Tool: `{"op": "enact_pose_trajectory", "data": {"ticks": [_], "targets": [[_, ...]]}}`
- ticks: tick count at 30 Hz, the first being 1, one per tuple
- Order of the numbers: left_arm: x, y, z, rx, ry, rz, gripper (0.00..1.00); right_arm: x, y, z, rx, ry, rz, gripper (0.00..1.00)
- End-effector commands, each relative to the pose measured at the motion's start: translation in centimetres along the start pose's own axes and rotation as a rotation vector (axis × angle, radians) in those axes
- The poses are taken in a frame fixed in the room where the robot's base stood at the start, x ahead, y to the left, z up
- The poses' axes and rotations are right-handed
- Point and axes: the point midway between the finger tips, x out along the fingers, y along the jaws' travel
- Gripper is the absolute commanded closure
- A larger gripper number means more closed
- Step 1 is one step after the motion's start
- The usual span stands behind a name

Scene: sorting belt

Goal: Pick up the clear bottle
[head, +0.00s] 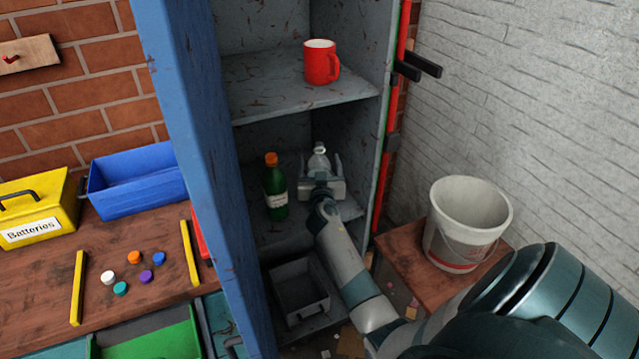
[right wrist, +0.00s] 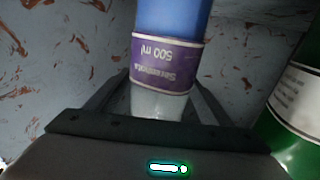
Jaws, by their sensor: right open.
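The clear bottle (head: 319,160) stands on the lower shelf of the cabinet; in the head view only its top shows above my right gripper (head: 320,172). The right wrist view shows its purple label (right wrist: 165,62), with "500 ml" upside down, and a blue part beyond the label. My right gripper's two fingers (right wrist: 155,98) are spread, one on each side of the bottle, and are not closed on it. Whether either finger touches it, I cannot tell. My left gripper is out of view.
A green bottle (head: 274,188) with an orange cap stands just left of the clear bottle, close to my right gripper. A red mug (head: 320,63) stands on the shelf above. The blue cabinet door (head: 190,150) is open at left. A white bucket (head: 468,212) stands at right.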

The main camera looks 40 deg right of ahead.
Motion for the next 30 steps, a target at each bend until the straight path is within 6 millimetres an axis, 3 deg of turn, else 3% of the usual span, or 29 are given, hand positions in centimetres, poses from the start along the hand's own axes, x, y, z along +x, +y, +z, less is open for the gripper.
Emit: {"op": "enact_pose_trajectory", "data": {"ticks": [4,18,26,30], "targets": [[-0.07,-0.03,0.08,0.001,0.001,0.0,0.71,0.82,-0.01,0.06,0.0,-0.001,0.0,0.26],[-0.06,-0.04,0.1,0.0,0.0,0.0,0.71,0.83,-0.02,0.09,0.0,-0.001,-0.001,0.26],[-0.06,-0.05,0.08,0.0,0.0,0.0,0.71,0.82,-0.03,0.1,0.0,-0.001,-0.001,0.88],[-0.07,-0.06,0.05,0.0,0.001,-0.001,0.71,0.84,-0.03,0.02,0.0,0.0,-0.001,0.89]]}}
